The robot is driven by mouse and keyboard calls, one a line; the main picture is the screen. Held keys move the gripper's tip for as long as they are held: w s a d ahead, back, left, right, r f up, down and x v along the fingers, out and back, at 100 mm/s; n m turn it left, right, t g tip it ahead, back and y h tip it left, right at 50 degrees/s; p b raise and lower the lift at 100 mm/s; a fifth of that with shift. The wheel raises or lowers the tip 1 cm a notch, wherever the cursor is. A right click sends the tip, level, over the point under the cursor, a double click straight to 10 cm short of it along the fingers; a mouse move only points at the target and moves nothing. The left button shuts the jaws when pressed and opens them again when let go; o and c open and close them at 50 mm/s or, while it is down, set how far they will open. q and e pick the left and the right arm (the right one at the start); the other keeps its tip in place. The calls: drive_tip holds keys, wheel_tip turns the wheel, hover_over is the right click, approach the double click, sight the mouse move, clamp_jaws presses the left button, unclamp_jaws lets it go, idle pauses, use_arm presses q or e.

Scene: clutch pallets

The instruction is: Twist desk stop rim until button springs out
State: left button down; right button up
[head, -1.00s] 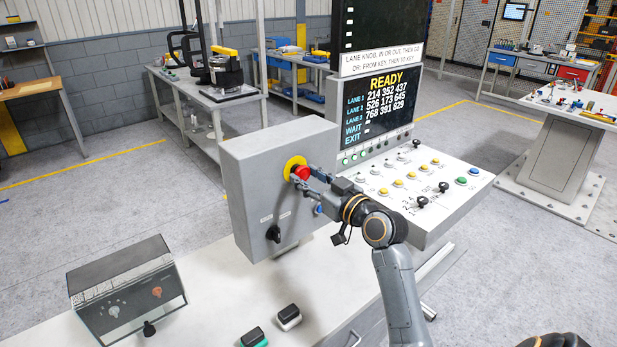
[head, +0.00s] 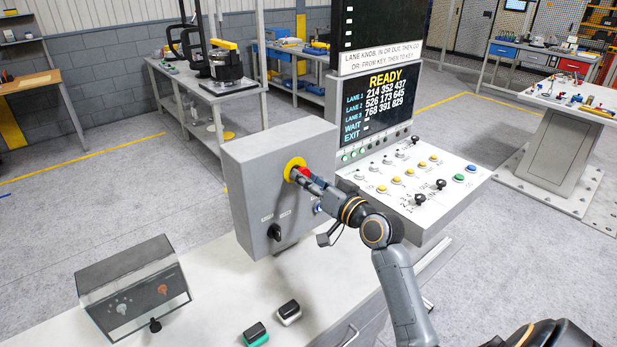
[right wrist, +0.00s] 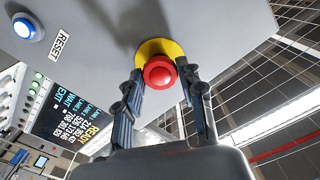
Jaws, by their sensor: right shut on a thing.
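The desk stop is a red mushroom button (right wrist: 159,72) on a yellow round plate (head: 291,165), set on the front of a grey box (head: 258,190). My right gripper (head: 303,175) is at the button, with its fingers on either side of the red rim. In the right wrist view my right gripper (right wrist: 160,80) is closed on the rim, and the red face shows between the fingertips. In the head view the fingers cover much of the button. My left gripper is not in view.
A blue lit button (right wrist: 24,27) beside a RESET label is on the same box, with a black knob (head: 274,232) below. A control console (head: 415,190) with several knobs stands close on the right. A small grey box (head: 130,285) and two rocker-like blocks (head: 289,313) sit on the desk.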

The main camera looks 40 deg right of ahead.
drive_tip(key=shift+r, duration=0.1)
idle(0.3)
drive_tip(key=o, duration=1.2)
drive_tip(key=shift+w, duration=0.15)
drive_tip(key=s, duration=0.8)
drive_tip(key=s+d, duration=0.1)
drive_tip(key=s, duration=0.3)
